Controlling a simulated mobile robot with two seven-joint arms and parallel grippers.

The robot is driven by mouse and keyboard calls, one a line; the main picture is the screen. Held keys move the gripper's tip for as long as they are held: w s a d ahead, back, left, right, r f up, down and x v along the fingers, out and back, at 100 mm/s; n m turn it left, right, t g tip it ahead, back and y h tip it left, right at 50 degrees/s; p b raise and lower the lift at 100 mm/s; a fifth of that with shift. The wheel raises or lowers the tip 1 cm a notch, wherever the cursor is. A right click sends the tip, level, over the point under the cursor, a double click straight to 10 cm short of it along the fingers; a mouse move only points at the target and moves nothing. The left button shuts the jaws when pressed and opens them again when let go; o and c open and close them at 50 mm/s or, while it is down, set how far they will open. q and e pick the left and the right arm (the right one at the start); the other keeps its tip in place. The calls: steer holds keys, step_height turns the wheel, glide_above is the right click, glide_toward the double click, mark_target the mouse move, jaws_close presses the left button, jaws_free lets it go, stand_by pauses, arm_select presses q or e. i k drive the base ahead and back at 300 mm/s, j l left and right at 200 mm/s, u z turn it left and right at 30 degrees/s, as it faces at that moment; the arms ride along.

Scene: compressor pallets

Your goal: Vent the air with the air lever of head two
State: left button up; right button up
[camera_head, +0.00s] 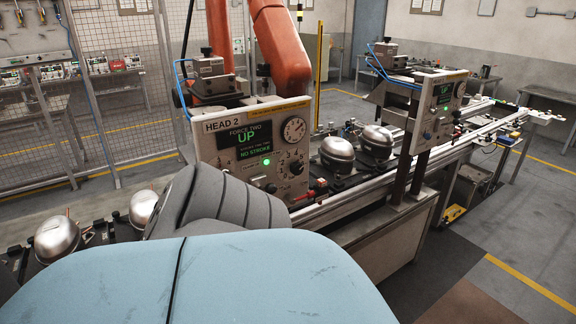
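The head two panel (254,150) is a pale box labelled HEAD 2. Its dark screen (246,143) reads FORCE TWO, UP and NO STROKE in green. A round gauge (293,129) is at its upper right, with a knob (296,167) below. Neither gripper is in view. My own blue and grey body covers the foreground and hides the panel's lower left.
Silver compressors (337,153) sit on the line right of the panel, and others (57,239) at the left. A second head panel (439,112) stands further right. An orange robot arm (279,45) is behind head two. Wire fencing (120,80) stands left; open floor (520,225) is right.

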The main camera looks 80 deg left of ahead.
mark_target(303, 197)
steer(key=u, duration=2.35)
